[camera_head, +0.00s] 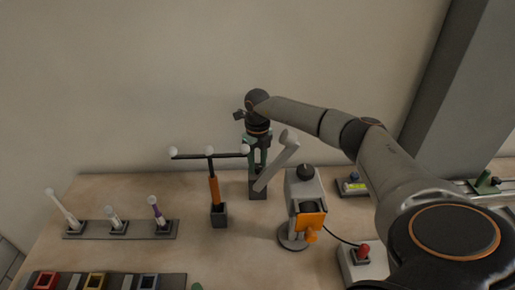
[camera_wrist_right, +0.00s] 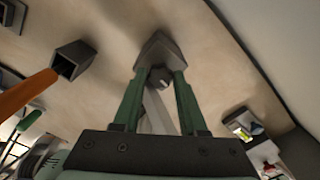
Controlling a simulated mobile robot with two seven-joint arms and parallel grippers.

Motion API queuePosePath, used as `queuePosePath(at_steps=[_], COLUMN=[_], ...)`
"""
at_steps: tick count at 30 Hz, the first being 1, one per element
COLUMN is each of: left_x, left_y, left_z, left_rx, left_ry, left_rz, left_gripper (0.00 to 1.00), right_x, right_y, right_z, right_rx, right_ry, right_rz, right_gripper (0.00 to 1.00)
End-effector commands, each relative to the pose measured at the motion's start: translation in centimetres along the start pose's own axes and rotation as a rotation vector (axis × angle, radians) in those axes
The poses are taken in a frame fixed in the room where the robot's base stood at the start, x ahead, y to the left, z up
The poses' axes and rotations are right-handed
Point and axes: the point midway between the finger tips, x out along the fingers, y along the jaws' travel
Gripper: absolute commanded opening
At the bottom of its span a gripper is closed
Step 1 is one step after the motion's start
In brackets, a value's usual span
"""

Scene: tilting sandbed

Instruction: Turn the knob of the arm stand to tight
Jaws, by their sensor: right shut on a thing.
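The arm stand (camera_head: 258,190) is a dark post near the back of the table, with a light grey arm (camera_head: 277,165) slanting up to the right and ending in a round tip. In the right wrist view, the dark knob (camera_wrist_right: 160,77) with a pale mark is at the top of the post, and the grey arm (camera_wrist_right: 157,112) runs between the fingers. My right gripper (camera_head: 257,168) points down at the stand from above. Its green fingers (camera_wrist_right: 161,78) are shut on the knob, one on each side. The fingertips partly hide the knob. My left gripper is out of view.
Left of the stand, an orange-handled T-bar (camera_head: 214,190) stands in a dark socket. A rack (camera_head: 90,231) with several slim rods is farther left. A grey device with an orange block (camera_head: 311,221) stands close at right. A red-button box (camera_head: 348,268) is nearer.

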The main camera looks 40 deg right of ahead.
Motion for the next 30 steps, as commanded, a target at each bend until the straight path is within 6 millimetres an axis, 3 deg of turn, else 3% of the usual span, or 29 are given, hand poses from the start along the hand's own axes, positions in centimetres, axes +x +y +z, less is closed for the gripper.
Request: queuePosePath(at_steps=[15, 16, 18, 30], left_x=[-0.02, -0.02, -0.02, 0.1], left_y=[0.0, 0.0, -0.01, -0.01], left_z=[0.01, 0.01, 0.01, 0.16], left_rx=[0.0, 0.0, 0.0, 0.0], left_ry=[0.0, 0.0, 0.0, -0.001], left_rz=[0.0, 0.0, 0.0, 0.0], left_gripper=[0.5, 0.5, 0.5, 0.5], right_x=[-0.21, -0.22, -0.21, -0.97], right_y=[-0.1, -0.1, -0.1, -0.04], right_z=[0.14, 0.15, 0.14, 0.11], right_rx=[0.024, 0.024, 0.024, 0.021], right_ry=[-0.006, -0.006, -0.006, -0.004], right_rz=[0.0, 0.0, 0.0, 0.0], right_gripper=[0.0, 0.43, 0.51, 0.54])
